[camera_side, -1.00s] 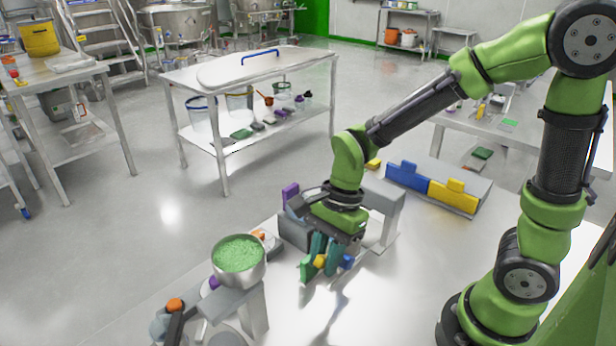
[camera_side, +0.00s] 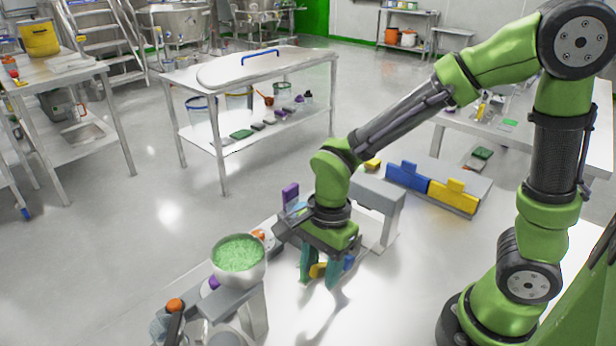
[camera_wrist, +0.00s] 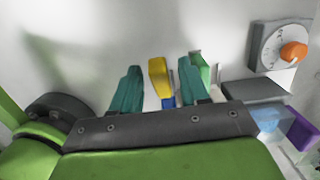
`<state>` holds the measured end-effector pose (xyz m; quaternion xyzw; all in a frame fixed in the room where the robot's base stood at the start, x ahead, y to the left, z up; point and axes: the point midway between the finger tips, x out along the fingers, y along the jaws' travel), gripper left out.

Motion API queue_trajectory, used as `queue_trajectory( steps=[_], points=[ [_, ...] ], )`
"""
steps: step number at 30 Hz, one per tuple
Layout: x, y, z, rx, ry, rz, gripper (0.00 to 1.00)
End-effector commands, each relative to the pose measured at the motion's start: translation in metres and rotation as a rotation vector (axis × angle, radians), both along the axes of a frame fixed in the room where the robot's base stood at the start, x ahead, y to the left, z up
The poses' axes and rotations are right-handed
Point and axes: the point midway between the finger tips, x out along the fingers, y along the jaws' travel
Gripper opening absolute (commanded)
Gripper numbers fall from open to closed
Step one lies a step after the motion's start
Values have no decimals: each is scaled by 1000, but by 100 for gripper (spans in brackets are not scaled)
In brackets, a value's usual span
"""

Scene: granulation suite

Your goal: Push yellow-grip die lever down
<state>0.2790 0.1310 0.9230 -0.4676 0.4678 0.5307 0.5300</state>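The yellow grip (camera_wrist: 158,77) shows between my two teal fingers in the wrist view, with a gap on each side. In the side view the yellow grip (camera_side: 318,270) is low between the fingers and partly covered. My gripper (camera_side: 320,272) is open and points down; it also shows in the wrist view (camera_wrist: 160,88). I cannot tell whether a finger touches the grip. A blue grip (camera_side: 348,262) is just right of the fingers, and a green grip (camera_wrist: 200,70) is beside the right finger in the wrist view. The lever shafts are hidden.
A metal bowl of green granules (camera_side: 238,253) stands left of my gripper. A grey arch (camera_side: 380,192) and a rack with blue and yellow blocks (camera_side: 435,188) are behind to the right. The wrist view shows an orange dial (camera_wrist: 293,52) and a purple block (camera_wrist: 301,128).

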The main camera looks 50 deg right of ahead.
Motion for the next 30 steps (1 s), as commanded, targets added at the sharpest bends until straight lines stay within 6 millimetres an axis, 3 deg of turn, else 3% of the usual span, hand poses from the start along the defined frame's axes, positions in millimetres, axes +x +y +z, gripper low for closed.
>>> queue_trajectory(
  steps=[8, 24, 30],
  points=[
    [2, -1, 13, 1, -5, -1, 45],
    [1, -17, 133, 1, -7, -2, 45],
    [1, -20, 160, 0, -4, -1, 45]
  ],
)
